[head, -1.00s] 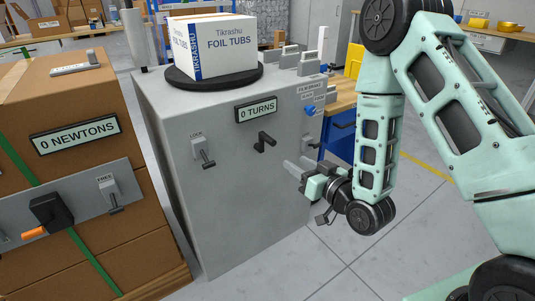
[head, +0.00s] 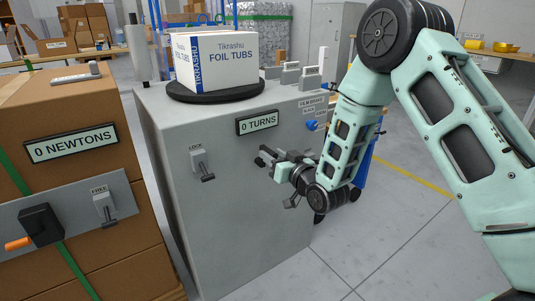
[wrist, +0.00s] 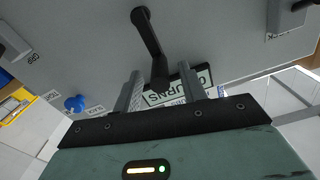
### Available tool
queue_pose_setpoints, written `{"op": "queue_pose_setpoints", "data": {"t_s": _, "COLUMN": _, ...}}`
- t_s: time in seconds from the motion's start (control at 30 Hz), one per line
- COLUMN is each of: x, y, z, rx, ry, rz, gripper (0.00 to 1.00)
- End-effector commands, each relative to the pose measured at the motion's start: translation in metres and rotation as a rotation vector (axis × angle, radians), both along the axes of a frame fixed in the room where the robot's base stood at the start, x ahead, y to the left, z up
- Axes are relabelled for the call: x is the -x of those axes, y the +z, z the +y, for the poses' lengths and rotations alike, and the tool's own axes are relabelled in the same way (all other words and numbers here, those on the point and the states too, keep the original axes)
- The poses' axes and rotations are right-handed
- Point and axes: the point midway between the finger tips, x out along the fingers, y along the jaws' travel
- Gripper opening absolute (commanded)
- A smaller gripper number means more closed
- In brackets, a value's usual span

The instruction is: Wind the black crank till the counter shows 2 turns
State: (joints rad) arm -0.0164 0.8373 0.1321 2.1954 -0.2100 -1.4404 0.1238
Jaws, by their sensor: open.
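The black crank (wrist: 150,45) is on the front of the grey cabinet (head: 225,215), below the counter (head: 258,122). The counter reads 0 TURNS; it also shows, partly covered by my fingers, in the wrist view (wrist: 177,84). My gripper (head: 270,160) is at the crank and hides most of it in the head view. In the wrist view my gripper (wrist: 161,92) is open, with one finger on each side of the crank's handle end. I cannot tell whether either finger touches it.
A lock lever (head: 201,165) is left of the crank, and a blue knob (head: 312,125) is right of it. A Foil Tubs box (head: 217,60) stands on a black turntable (head: 230,91) on top. Strapped cartons (head: 80,115) with a 0 NEWTONS display stand at left. Floor is clear at right.

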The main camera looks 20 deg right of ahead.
Motion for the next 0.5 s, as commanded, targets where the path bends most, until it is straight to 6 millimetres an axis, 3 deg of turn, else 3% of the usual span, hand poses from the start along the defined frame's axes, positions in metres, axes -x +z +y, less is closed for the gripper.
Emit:
{"op": "queue_pose_setpoints", "data": {"t_s": 0.2, "x": -0.026, "y": -0.001, "z": 0.008, "rx": 0.0, "ry": 0.0, "rz": 0.0, "gripper": 0.41}}
{"op": "queue_pose_setpoints", "data": {"t_s": 0.5, "x": -0.034, "y": 0.0, "z": 0.011, "rx": -0.001, "ry": 0.0, "rz": 0.001, "gripper": 0.41}}
